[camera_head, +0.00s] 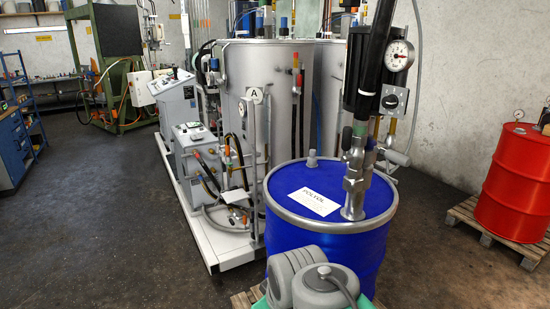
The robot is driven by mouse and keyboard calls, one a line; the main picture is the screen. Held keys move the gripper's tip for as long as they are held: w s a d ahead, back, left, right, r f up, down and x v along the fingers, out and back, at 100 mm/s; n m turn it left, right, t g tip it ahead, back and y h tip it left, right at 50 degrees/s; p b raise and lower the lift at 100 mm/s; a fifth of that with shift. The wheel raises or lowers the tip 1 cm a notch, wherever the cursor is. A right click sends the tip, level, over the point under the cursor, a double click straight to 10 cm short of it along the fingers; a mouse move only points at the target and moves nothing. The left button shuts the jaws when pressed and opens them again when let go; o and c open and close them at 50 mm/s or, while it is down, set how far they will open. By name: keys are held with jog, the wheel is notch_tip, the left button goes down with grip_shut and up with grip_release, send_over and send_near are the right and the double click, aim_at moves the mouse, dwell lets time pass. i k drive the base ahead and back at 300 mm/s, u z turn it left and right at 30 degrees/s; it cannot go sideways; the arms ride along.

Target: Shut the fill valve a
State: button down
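A small valve fitting (237,215) with coloured parts is low at the tank's foot, below a white tag (238,197). A red handle (298,79) shows higher on the tank's side. I cannot tell which of these is fill valve a, or whether it is open or shut. My gripper is not in view. Rounded grey parts at the bottom edge look like my arm.
A blue drum (325,245) labelled "POLYOL", with a pump pipe in its top, stands close in front. A red drum (512,190) stands on a pallet (465,213) at right. Grey control cabinets (190,140) are left of the tank.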

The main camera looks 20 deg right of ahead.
aim_at(300, 77)
jog(key=z, duration=0.3)
jog(key=k, duration=0.45)
jog(key=z, duration=1)
jog(key=k, duration=0.85)
jog(key=z, duration=1.05)
jog(key=i, duration=3.05)
jog(key=u, duration=1.3)
jog(key=i, duration=0.85)
jog(key=u, duration=1.2)
jog(key=i, duration=0.3)
jog(key=u, duration=0.1)
jog(key=k, duration=0.75)
